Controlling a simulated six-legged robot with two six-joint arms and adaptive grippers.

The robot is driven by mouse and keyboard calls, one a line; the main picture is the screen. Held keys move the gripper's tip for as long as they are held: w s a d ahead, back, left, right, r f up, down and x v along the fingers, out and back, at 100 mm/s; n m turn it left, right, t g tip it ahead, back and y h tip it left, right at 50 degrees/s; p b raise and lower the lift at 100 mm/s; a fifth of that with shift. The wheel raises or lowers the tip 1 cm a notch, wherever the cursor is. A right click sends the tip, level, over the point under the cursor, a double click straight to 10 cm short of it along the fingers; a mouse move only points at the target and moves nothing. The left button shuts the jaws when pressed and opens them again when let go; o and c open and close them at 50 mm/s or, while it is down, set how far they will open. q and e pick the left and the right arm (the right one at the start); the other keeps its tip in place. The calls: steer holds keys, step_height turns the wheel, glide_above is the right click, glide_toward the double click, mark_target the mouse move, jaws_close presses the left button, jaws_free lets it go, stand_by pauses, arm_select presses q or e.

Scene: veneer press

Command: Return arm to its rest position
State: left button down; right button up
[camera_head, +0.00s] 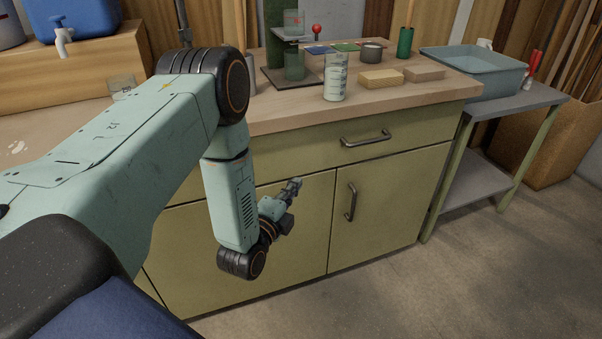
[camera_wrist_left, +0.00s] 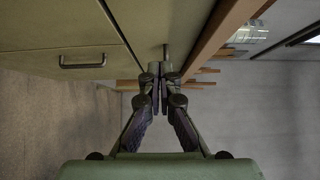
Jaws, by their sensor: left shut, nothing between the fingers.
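My left arm comes in from the left in the head view and bends down in front of the green cabinet (camera_head: 385,205). My left gripper (camera_head: 295,184) is small there, below the worktop edge and in front of the cabinet doors. In the left wrist view the two fingers of the left gripper (camera_wrist_left: 161,82) are together, with nothing held between them. Whether the gripper touches the cabinet I cannot tell. My right gripper is in neither view.
A blue-grey tray (camera_head: 480,72) stands on a side table to the right. The floor (camera_head: 480,270) in front is clear.

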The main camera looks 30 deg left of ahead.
arm_select(q)
steer(key=s+d+f+n+g+h, duration=0.1)
steer(key=s+d+f+n+g, duration=0.2)
steer(key=s+f+n+g, duration=0.35)
steer(key=s+d+f+n+g+h, duration=0.1)
steer(key=s+d+f+n+g, duration=0.25)
steer(key=s+f+n, duration=0.45)
steer(key=s+d+n+g, duration=0.1)
steer(key=s+g, duration=0.3)
steer(key=s, duration=0.6)
steer(key=s+d+f+n+g, duration=0.1)
steer(key=s+g, duration=0.3)
steer(key=s, duration=0.7)
steer(key=shift+d+n, duration=0.45)
steer(key=shift+d, duration=0.45)
steer(key=shift+s+a, duration=0.1)
steer(key=shift+s, duration=0.05)
